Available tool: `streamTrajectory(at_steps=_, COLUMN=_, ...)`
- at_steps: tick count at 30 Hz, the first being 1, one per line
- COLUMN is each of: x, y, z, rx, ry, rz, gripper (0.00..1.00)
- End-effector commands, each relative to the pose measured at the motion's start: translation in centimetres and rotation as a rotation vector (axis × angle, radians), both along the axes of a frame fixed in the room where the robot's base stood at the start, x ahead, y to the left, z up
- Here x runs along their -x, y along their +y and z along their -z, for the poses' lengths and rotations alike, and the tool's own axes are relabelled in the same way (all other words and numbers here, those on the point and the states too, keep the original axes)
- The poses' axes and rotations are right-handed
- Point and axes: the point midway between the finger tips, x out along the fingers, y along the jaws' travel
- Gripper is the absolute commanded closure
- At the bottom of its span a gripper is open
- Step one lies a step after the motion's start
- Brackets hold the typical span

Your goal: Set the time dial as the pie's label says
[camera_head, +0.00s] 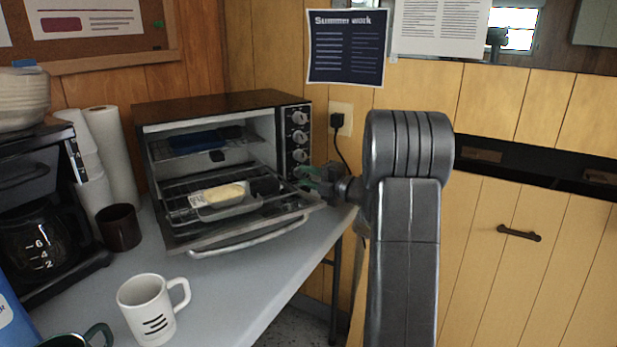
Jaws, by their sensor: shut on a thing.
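The toaster oven (215,101) stands on the counter with its glass door (255,227) folded down. Three dials show on its right panel: a top dial (299,118), a middle dial (299,137) and a lower dial (299,156). Their markings are too small to read. The pie (222,196) sits in a foil tray on the pulled-out rack, with a small pale label at its left end, too small to read. My gripper (307,174), with green fingertips, is shut at the bottom of the dial panel, on what seems to be the lowest dial, mostly hidden by the fingers.
A white mug (152,309) stands at the counter's front, with a dark mug (119,228) and paper rolls (111,155) behind. A coffee maker (45,215) is at left. A plug and cord (338,122) hang right of the oven. The counter's middle is clear.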

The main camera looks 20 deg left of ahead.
Motion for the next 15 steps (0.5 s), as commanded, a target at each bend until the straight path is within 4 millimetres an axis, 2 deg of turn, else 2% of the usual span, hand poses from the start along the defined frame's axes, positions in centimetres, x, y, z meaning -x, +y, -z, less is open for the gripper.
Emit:
streamTrajectory(at_steps=10, x=-0.05, y=-0.06, z=0.06, rx=0.001, ry=0.002, rz=0.002, gripper=0.96)
streamTrajectory(at_steps=11, x=-0.05, y=-0.06, z=0.07, rx=0.001, ry=0.002, rz=0.002, gripper=0.68)
streamTrajectory(at_steps=13, x=-0.04, y=-0.06, z=0.06, rx=0.001, ry=0.002, rz=0.002, gripper=0.54)
streamTrajectory(at_steps=15, x=-0.03, y=-0.05, z=0.06, rx=0.001, ry=0.001, rz=0.002, gripper=0.52)
